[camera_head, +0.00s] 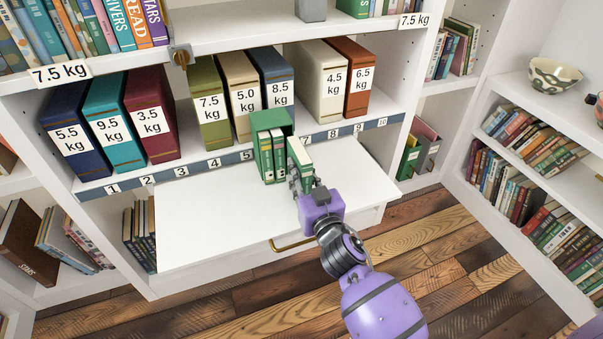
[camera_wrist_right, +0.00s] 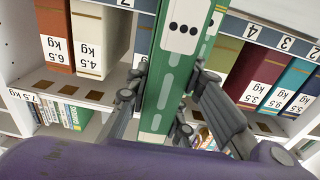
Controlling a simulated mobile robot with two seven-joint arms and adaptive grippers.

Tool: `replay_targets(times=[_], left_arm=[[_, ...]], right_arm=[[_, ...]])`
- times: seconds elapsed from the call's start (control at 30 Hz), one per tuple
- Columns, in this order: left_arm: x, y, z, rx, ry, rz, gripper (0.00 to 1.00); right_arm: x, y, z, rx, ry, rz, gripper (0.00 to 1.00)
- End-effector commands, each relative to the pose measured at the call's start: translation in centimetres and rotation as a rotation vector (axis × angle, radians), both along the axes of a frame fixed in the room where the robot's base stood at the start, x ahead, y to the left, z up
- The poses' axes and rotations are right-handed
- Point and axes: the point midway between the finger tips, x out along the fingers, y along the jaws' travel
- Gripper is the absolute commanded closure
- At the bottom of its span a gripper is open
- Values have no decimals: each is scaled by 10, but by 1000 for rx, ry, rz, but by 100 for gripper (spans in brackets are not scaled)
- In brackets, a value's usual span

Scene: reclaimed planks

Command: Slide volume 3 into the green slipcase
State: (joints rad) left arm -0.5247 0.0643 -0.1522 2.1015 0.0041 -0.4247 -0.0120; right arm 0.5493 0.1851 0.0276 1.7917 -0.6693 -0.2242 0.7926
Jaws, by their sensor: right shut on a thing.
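The green slipcase (camera_head: 272,119) stands on the white pull-out board, with green volumes (camera_head: 264,160) upright in it. My right gripper (camera_head: 303,180) is shut on a green book, volume 3 (camera_head: 300,152), just right of the slipcase. In the right wrist view, the same volume 3 (camera_wrist_right: 182,32) shows a white label with three dots and stands between my gripper's fingers (camera_wrist_right: 158,105). Another green surface shows close behind it. The exact gap between volume 3 and the slipcase is hard to tell. My left gripper is not in view.
The white board (camera_head: 225,220) has free room left and right of the slipcase. Behind it, a numbered strip (camera_head: 215,162) edges a shelf of weight-labelled binders, such as an olive one (camera_head: 209,95). A brass handle (camera_head: 290,244) sits below the board's front edge.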

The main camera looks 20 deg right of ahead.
Motion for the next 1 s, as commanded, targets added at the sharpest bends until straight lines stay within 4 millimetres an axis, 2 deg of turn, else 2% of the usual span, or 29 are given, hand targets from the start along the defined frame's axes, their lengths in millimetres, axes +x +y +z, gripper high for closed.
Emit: replay_targets(times=[0.43, 1.0], left_arm=[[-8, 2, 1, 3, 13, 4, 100], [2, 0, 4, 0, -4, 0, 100]], right_arm=[[0, 0, 1, 0, -3, 1, 100], [1, 0, 1, 0, -3, 1, 100]])
